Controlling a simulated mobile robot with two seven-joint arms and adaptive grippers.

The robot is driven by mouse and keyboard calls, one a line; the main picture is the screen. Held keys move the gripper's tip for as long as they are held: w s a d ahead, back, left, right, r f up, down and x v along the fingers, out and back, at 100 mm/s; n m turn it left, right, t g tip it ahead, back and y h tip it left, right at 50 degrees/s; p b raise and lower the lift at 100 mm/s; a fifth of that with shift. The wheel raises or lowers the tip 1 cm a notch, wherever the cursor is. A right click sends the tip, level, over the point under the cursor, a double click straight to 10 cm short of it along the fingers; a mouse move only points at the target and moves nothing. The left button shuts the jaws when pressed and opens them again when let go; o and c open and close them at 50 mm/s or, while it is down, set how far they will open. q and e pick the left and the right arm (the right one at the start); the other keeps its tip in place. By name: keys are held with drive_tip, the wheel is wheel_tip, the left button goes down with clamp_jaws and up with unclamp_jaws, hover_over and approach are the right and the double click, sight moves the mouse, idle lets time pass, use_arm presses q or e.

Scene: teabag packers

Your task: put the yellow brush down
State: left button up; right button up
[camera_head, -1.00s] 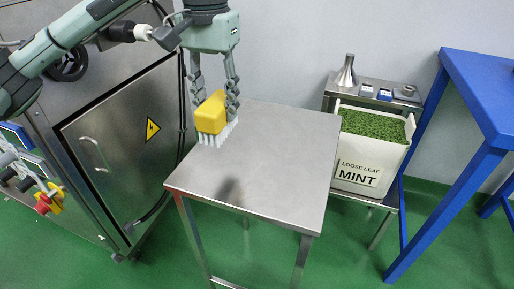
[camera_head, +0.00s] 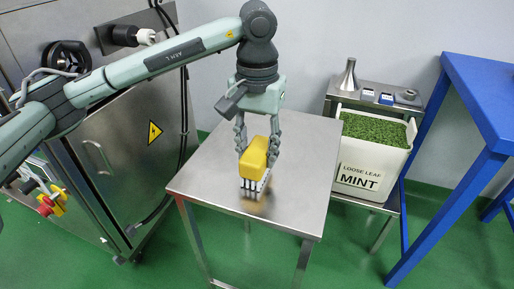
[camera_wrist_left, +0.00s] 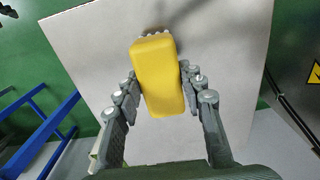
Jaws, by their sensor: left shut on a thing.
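The yellow brush (camera_head: 254,158) has a yellow block body and white bristles that point down. It is over the middle of the steel table (camera_head: 305,165), with its bristles close to the top; I cannot tell whether they touch. My left gripper (camera_head: 257,148) comes down from above and is shut on the brush, one finger on each side. The left wrist view shows the brush (camera_wrist_left: 158,75) between the two fingers of the left gripper (camera_wrist_left: 157,82), with the pale table top (camera_wrist_left: 225,50) behind it. My right gripper is not in view.
A white bin of loose leaf mint (camera_head: 362,180) stands on a low steel stand to the right, with a funnel (camera_head: 347,75) behind it. A blue table (camera_head: 485,90) is at far right. A steel machine cabinet (camera_head: 130,130) is at left. The table top around the brush is clear.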

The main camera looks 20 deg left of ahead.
sight(257, 149)
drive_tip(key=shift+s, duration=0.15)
use_arm(q)
drive_tip(key=shift+f, duration=0.1)
drive_tip(key=o, duration=1)
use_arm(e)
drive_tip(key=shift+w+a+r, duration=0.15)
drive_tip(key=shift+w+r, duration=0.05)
use_arm(q)
drive_tip(key=shift+r, duration=0.25)
wheel_tip(257, 149, up, 12)
drive_tip(key=shift+f, duration=0.15)
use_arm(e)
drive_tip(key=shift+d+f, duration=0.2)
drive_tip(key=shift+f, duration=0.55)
